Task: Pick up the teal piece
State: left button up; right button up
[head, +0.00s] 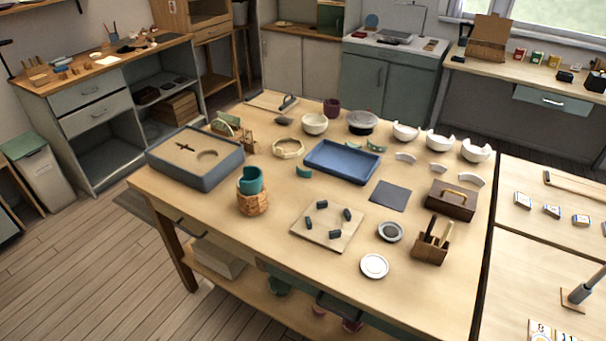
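A small curved teal piece (304,171) lies on the wooden table at the left front corner of the blue tray (345,162). A teal broken cup (251,180) with an uneven rim stands in a woven tan holder (253,203) at the table's left front. I cannot tell which of these the task means. Neither of my grippers is in view.
A grey sand box (195,173) stands at the table's left. A pale board (328,240) with dark blocks, a white dish (374,266), a tool holder (430,250) and a brown box (451,203) fill the front and right. Bowls and white shards line the back.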

aim_at(304, 173)
jog(key=i+j, duration=0.15)
jog(key=j, duration=0.2)
jog(key=i+j, duration=0.15)
jog(key=j, duration=0.2)
jog(key=i+j, duration=0.15)
jog(key=j, duration=0.2)
jog(key=i+j, duration=0.15)
jog(key=j, duration=0.2)
jog(key=i+j, duration=0.15)
jog(key=j, duration=0.2)
jog(key=i+j, duration=0.15)
jog(key=j, duration=0.2)
jog(key=u, duration=0.05)
